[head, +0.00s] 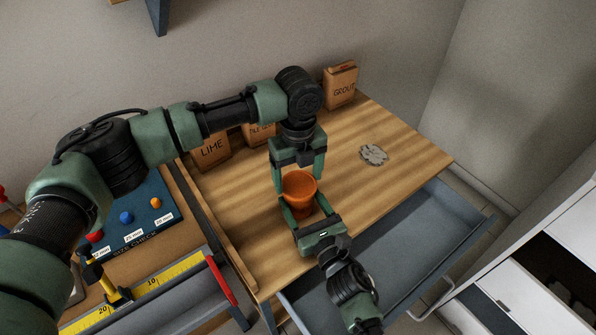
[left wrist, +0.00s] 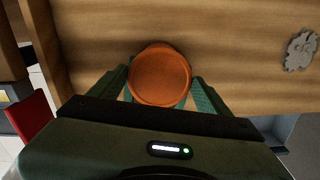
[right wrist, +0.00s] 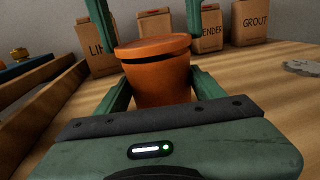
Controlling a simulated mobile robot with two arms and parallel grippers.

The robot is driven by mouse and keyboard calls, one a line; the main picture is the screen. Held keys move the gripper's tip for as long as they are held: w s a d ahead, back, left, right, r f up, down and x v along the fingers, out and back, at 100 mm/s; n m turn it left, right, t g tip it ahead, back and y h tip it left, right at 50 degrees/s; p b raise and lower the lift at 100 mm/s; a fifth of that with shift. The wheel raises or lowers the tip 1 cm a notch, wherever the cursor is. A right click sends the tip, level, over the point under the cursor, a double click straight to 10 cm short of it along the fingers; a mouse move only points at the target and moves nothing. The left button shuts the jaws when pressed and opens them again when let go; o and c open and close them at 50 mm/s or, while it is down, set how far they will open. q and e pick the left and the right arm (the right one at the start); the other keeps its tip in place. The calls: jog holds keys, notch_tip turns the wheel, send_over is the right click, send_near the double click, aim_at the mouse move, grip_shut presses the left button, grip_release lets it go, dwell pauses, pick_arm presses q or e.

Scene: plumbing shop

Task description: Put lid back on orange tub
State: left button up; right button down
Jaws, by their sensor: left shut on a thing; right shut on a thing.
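The orange tub (right wrist: 160,82) stands upright on the wooden worktop, shut between the fingers of my right gripper (head: 304,212), which reaches in low from the front. The round orange lid (left wrist: 160,74) is over the tub's mouth, held at its sides by my left gripper (head: 298,178) from above. In the right wrist view the lid (right wrist: 152,46) shows a dark gap between its rim and the tub. I cannot tell whether it touches the tub at the far side.
Paper bags marked LIME (head: 211,149) and GROUT (head: 341,85) stand along the back with others. A grey toothed disc (head: 374,154) lies to the right. An open drawer (head: 400,245) juts out at the front. A blue size-check board (head: 135,215) is at left.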

pick_arm(q)
jog(key=shift+f, duration=0.65)
dwell(0.5)
jog(key=o, duration=1.3)
notch_tip(320, 180, up, 12)
pick_arm(e)
jog(key=shift+c, duration=0.7)
grip_release()
